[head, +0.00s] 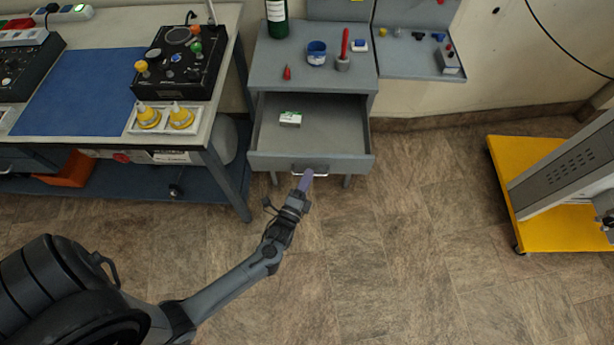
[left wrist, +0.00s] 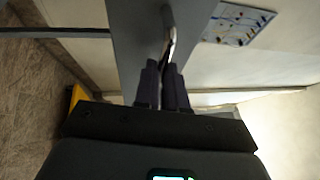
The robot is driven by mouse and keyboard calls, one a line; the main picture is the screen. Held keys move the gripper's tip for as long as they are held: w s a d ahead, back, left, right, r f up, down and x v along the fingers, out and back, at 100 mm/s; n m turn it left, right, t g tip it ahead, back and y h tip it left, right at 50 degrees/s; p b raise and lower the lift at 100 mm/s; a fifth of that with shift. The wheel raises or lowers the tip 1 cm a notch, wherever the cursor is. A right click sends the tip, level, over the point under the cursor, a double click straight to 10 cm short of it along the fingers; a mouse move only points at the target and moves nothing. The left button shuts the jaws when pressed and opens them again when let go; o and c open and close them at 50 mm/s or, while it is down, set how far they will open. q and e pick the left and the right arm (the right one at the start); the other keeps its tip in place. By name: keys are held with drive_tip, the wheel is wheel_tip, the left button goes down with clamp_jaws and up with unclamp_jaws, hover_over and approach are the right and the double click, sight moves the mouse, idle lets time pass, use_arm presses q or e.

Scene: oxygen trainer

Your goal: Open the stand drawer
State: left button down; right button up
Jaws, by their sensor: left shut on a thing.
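The grey stand (head: 312,66) stands against the wall at the top middle of the head view. Its drawer (head: 338,127) is pulled out, with the inside showing and a small white and green box (head: 290,119) lying in it. My left gripper (head: 305,178) is at the drawer's front and shut on the metal handle (head: 324,174). In the left wrist view the fingers (left wrist: 165,75) close around the handle (left wrist: 171,42), close to the drawer's front face (left wrist: 140,45). My right gripper does not show.
A workbench (head: 223,75) with a blue mat and a black control box (head: 180,62) stands left of the stand. A yellow wheeled platform (head: 565,215) is at the right. The floor in front is clear.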

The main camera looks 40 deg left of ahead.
use_arm(q)
drive_tip(key=c, duration=1.2)
unclamp_jaws()
drive_tip(key=p+v, duration=0.1)
drive_tip(key=v, duration=0.9)
drive_tip(key=shift+s+d, duration=0.15)
drive_tip(key=shift+s, duration=0.2)
drive_tip(key=shift+s, duration=0.1)
